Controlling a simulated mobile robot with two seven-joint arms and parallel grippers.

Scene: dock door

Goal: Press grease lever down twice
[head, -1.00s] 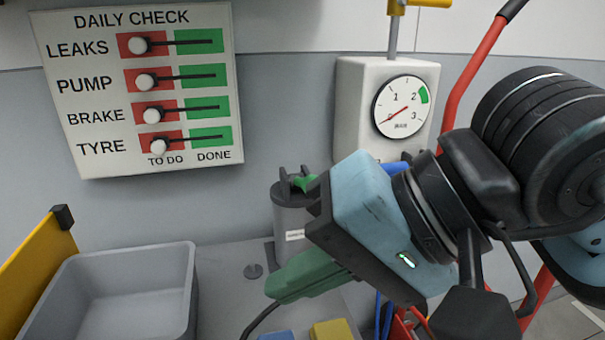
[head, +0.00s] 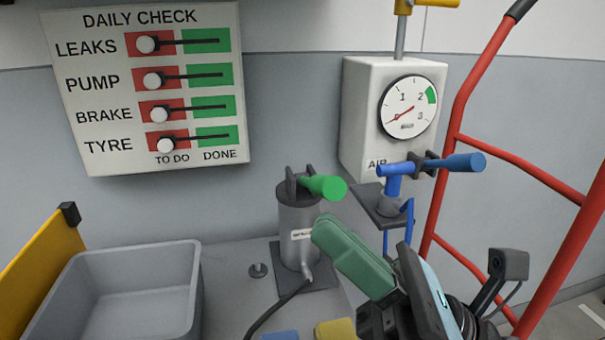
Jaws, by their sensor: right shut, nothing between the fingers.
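A grey cylinder pump (head: 298,228) stands on a dark base plate on the bench, its white label too small to read. A green lever (head: 325,187) sticks out from its top toward the right and toward me, roughly level. A second lever, blue (head: 460,162), sits on a grey stand to the right. No readable label shows which is the grease lever. My right gripper (head: 328,234) has green fingers, shut and empty. It is just below the green lever's end in the picture, with a gap showing, and overlaps the cylinder's right side. My left gripper is not in view.
A grey bin (head: 192,290) stands at left beside a yellow panel (head: 42,262). The DAILY CHECK board (head: 70,105) shows all white knobs at TO DO. A white AIR box (head: 362,110) with a gauge and a red tubular frame (head: 461,105) are at right.

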